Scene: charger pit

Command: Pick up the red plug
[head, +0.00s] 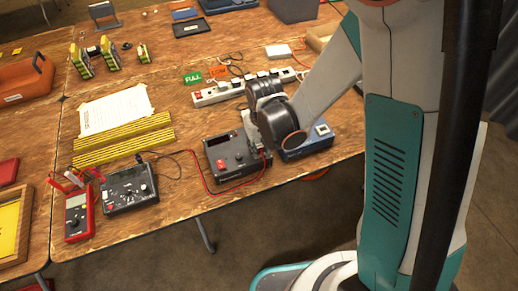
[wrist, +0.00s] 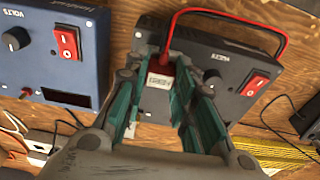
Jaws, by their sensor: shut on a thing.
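The red plug (wrist: 161,67) shows in the wrist view between the tips of my gripper (wrist: 163,72), with a red cable (wrist: 240,17) looping up and right from it. The teal finger pads stand on both sides of the plug, and my gripper is shut on it. The plug is at the black power unit (wrist: 225,65); I cannot tell whether it still sits in a socket. In the head view my gripper (head: 264,150) is at the right side of the black power unit (head: 222,165), and my wrist partly hides it. The plug itself is hard to make out there.
A power strip (head: 230,90) lies behind. A dark meter box (head: 128,188), a red multimeter (head: 78,217) and yellow striped bars (head: 120,148) are on the left.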

